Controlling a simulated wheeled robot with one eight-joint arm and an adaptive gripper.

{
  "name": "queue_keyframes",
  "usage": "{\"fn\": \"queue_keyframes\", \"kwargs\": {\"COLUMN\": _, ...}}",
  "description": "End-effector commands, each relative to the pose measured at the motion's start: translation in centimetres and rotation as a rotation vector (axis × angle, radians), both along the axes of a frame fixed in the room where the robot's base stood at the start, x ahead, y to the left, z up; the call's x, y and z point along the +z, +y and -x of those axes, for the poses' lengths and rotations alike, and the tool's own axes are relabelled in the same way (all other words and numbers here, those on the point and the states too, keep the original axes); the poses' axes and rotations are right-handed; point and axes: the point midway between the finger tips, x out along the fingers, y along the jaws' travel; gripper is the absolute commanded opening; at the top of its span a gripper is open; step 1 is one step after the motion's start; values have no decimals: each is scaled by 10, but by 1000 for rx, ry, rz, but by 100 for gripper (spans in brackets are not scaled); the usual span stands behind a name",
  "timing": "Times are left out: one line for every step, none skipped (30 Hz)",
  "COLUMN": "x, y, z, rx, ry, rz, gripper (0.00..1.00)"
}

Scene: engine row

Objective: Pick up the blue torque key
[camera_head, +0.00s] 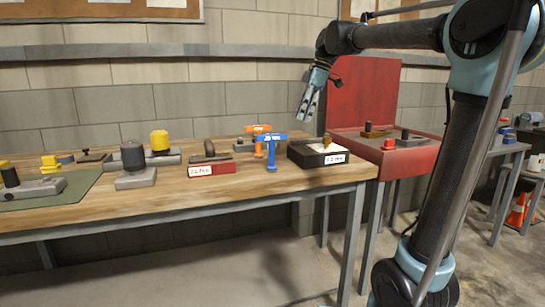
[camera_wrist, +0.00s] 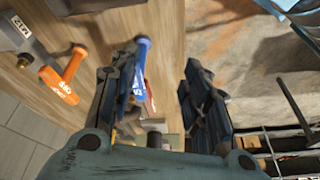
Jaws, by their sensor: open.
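The blue torque key (camera_head: 271,150) stands upright near the front edge of the wooden bench in the head view, its T-shaped handle on top. In the wrist view the blue key (camera_wrist: 140,68) shows just beyond my left finger, which hides part of it. My gripper (camera_head: 306,119) is open and empty, above the bench and to the right of the key in the head view. Its two spread fingers also show in the wrist view (camera_wrist: 160,92). An orange torque key (camera_head: 258,140) stands close behind the blue one; it also shows in the wrist view (camera_wrist: 65,80).
A black box with a white label (camera_head: 318,153) stands right of the keys. A red labelled block (camera_head: 211,167) lies to their left. A red cabinet (camera_head: 400,157) adjoins the bench at the right. The bench's front edge (camera_head: 200,210) has some clear wood.

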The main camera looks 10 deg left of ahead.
Motion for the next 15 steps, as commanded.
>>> {"fn": "queue_keyframes", "kwargs": {"x": 9, "y": 16, "z": -6, "rx": 61, "ry": -4, "rz": -13, "gripper": 43}}
{"fn": "queue_keyframes", "kwargs": {"x": 14, "y": 25, "z": -9, "rx": 97, "ry": -7, "rz": -22, "gripper": 43}}
{"fn": "queue_keyframes", "kwargs": {"x": 19, "y": 35, "z": -12, "rx": 140, "ry": -11, "rz": -32, "gripper": 43}}
{"fn": "queue_keyframes", "kwargs": {"x": 22, "y": 41, "z": -13, "rx": 169, "ry": -13, "rz": -40, "gripper": 43}}
{"fn": "queue_keyframes", "kwargs": {"x": 26, "y": 47, "z": -15, "rx": 195, "ry": -16, "rz": -47, "gripper": 43}}
{"fn": "queue_keyframes", "kwargs": {"x": 29, "y": 54, "z": -16, "rx": 224, "ry": -17, "rz": -54, "gripper": 43}}
{"fn": "queue_keyframes", "kwargs": {"x": 31, "y": 58, "z": -17, "rx": 243, "ry": -19, "rz": -58, "gripper": 43}}
{"fn": "queue_keyframes", "kwargs": {"x": 33, "y": 62, "z": -18, "rx": 258, "ry": -20, "rz": -62, "gripper": 43}}
{"fn": "queue_keyframes", "kwargs": {"x": 34, "y": 66, "z": -19, "rx": 275, "ry": -22, "rz": -66, "gripper": 43}}
{"fn": "queue_keyframes", "kwargs": {"x": 35, "y": 68, "z": -19, "rx": 284, "ry": -23, "rz": -69, "gripper": 43}}
{"fn": "queue_keyframes", "kwargs": {"x": 35, "y": 70, "z": -19, "rx": 291, "ry": -24, "rz": -71, "gripper": 43}}
{"fn": "queue_keyframes", "kwargs": {"x": 33, "y": 72, "z": -19, "rx": 297, "ry": -24, "rz": -73, "gripper": 43}}
{"fn": "queue_keyframes", "kwargs": {"x": 31, "y": 73, "z": -18, "rx": 300, "ry": -24, "rz": -73, "gripper": 43}}
{"fn": "queue_keyframes", "kwargs": {"x": 28, "y": 75, "z": -18, "rx": 302, "ry": -25, "rz": -74, "gripper": 43}}
{"fn": "queue_keyframes", "kwargs": {"x": 23, "y": 77, "z": -16, "rx": 302, "ry": -25, "rz": -74, "gripper": 43}}
